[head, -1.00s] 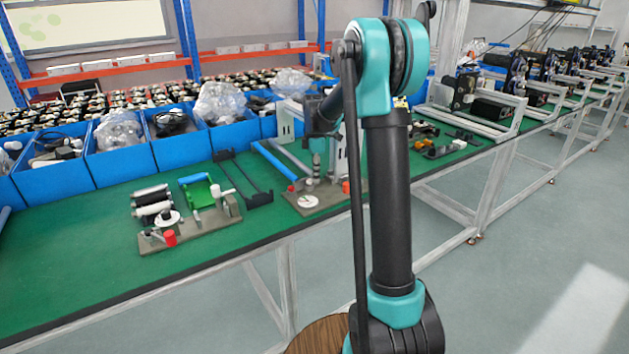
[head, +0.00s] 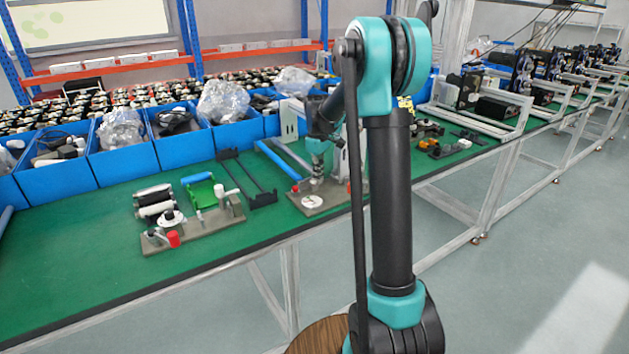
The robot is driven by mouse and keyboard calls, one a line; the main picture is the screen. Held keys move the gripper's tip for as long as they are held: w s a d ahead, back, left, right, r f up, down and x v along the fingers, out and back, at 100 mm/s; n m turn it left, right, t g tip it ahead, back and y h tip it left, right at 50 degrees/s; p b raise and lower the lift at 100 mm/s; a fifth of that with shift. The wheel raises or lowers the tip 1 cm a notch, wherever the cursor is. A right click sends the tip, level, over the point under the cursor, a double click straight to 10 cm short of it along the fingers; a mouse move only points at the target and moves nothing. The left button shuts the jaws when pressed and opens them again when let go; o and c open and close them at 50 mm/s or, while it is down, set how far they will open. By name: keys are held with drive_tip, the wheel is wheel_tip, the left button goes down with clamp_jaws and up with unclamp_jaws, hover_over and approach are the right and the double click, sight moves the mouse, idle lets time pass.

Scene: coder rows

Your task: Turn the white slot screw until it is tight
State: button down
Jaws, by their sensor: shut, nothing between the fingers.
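A grey-brown fixture board (head: 330,203) lies on the green bench left of my upright arm. A white round disc (head: 312,202) lies on its front part; it may be the white slot screw, but a slot is too small to make out. My gripper (head: 316,182) points down over this board, just behind the disc in the picture. It looks shut and empty. I cannot tell whether its tip touches anything. A red knob (head: 295,188) is left of the gripper. My arm hides the board's right part.
A black frame (head: 262,198) lies between the boards. Blue bins (head: 122,163) line the back. The bench's front left is clear.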

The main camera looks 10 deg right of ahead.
sight(312, 180)
drive_tip(key=a+m, duration=0.1)
drive_tip(key=m, duration=0.1)
drive_tip(key=s+a+m, duration=0.1)
drive_tip(key=m, duration=0.1)
drive_tip(key=shift+s+f+m, duration=0.2)
drive_tip(key=shift+m, duration=0.2)
drive_tip(key=c, duration=2.3)
unclamp_jaws()
drive_tip(key=o, duration=0.7)
drive_tip(key=shift+a, duration=0.1)
drive_tip(key=shift+o, duration=0.2)
drive_tip(key=shift+a, duration=0.25)
drive_tip(key=shift+w+d, duration=0.1)
drive_tip(key=shift+d, duration=0.25)
